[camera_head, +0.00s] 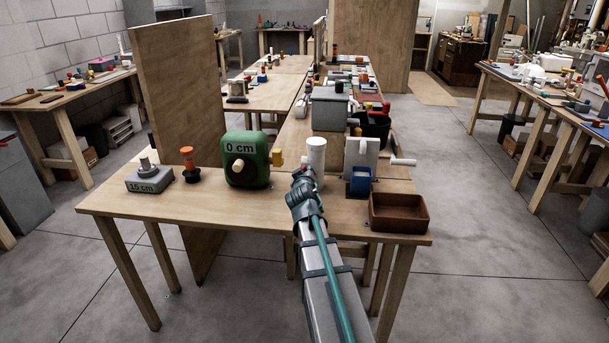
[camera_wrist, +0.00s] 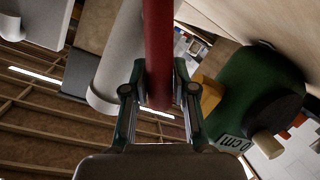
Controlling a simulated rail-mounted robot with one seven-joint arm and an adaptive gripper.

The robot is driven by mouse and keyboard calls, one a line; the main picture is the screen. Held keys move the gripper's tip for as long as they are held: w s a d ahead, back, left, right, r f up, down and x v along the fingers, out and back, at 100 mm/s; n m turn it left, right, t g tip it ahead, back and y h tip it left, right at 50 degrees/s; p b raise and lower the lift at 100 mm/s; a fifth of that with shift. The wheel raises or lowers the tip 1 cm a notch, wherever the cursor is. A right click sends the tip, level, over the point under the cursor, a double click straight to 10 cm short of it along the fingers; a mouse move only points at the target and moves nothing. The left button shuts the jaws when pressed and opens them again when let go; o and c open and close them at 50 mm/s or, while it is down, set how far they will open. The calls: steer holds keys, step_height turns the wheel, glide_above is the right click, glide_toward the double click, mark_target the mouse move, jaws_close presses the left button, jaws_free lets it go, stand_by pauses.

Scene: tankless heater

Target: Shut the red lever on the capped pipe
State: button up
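The capped pipe is an upright white cylinder (camera_head: 316,155) near the middle of the front table. It shows tilted in the wrist view (camera_wrist: 122,62), left of the red lever. The red lever (camera_wrist: 158,50) is a long straight bar that runs down from the top of the wrist view, with its free end between my fingers. My gripper (camera_head: 303,180) is in front of the pipe; in the wrist view my fingers (camera_wrist: 159,80) are close against both sides of the lever and appear shut on it. In the head view I cannot make out the lever behind my gripper.
A green box marked 0 cm (camera_head: 246,160) stands left of the pipe and also shows in the wrist view (camera_wrist: 255,90). A white block with a handle (camera_head: 360,158) and a brown tray (camera_head: 399,213) are right. A grey 15 cm block (camera_head: 149,180) is far left.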

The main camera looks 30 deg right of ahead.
steer(key=o, duration=0.4)
steer(key=shift+s+a, duration=0.1)
steer(key=v, duration=0.7)
steer(key=shift+s+a, duration=0.1)
